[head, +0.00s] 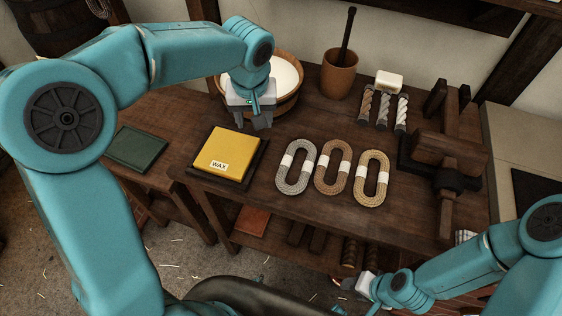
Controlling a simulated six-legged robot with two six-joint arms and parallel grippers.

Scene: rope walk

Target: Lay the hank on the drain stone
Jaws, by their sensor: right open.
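Three looped hanks lie side by side on the wooden bench: a grey hank (283,180), a brown hank (319,179) and a tan hank (360,190), each with white bands. I cannot tell which one the task means. My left gripper (254,122) points down over the bench, in front of the bowl and left of the hanks; its fingers look apart and empty. My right gripper (346,284) is open, low in front of the bench and below the hanks. A dark green slab (138,148) lies at the left; I cannot tell if it is the drain stone.
A yellow wax block (229,152) lies left of the hanks. Behind are a wooden bowl (288,104) of white stuff, a brown pot (338,76) with a stick, and short rope pieces (383,108). A wooden clamp (447,160) stands right. The bench's front strip (300,207) is clear.

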